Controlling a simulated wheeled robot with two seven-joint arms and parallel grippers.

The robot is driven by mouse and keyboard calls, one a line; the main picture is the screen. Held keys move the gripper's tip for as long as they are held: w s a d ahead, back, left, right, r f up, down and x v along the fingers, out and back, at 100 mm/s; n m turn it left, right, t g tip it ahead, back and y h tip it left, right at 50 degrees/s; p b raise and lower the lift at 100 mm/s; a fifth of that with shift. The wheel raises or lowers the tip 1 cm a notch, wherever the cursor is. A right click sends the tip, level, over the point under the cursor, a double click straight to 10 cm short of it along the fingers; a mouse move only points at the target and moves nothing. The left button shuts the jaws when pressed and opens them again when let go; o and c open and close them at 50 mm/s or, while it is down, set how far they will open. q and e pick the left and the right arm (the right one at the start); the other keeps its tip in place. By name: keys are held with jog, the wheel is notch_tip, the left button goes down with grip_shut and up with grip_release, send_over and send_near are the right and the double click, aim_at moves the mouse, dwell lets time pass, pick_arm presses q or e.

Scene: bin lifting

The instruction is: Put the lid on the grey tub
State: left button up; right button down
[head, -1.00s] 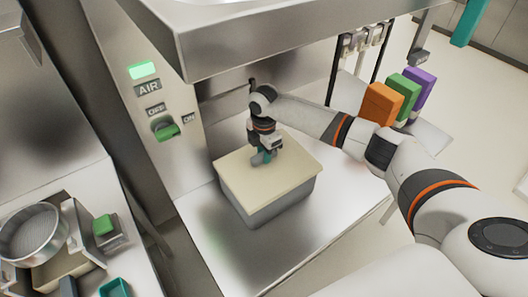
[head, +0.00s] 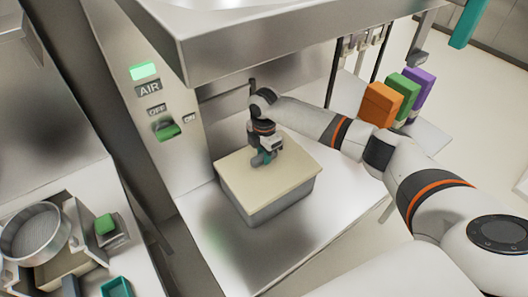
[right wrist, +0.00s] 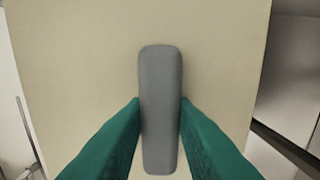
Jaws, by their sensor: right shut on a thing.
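The grey tub (head: 268,208) stands on the steel worktop under the hood. The cream lid (head: 290,180) lies over the top of the tub and looks level; I cannot tell whether it is pressed down all round. My right gripper (head: 263,158) reaches down to the middle of the lid. In the right wrist view its teal fingers (right wrist: 160,125) are shut on the lid's grey handle (right wrist: 161,65), one on each side. The cream lid (right wrist: 75,60) fills most of that view. My left gripper is not in view.
A steel hood (head: 290,40) hangs low over the worktop (head: 225,245). A panel with a green switch (head: 168,130) stands to the left. Orange (head: 380,103), green (head: 403,92) and purple (head: 420,82) blocks stand at the right. A sieve (head: 35,232) lies at the lower left.

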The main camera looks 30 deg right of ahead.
dwell(0.4)
jog(key=c, duration=0.6)
grip_release()
jog(key=shift+r+p, duration=3.5)
jog(key=shift+p, duration=0.1)
grip_shut()
jog(key=shift+f, duration=0.25)
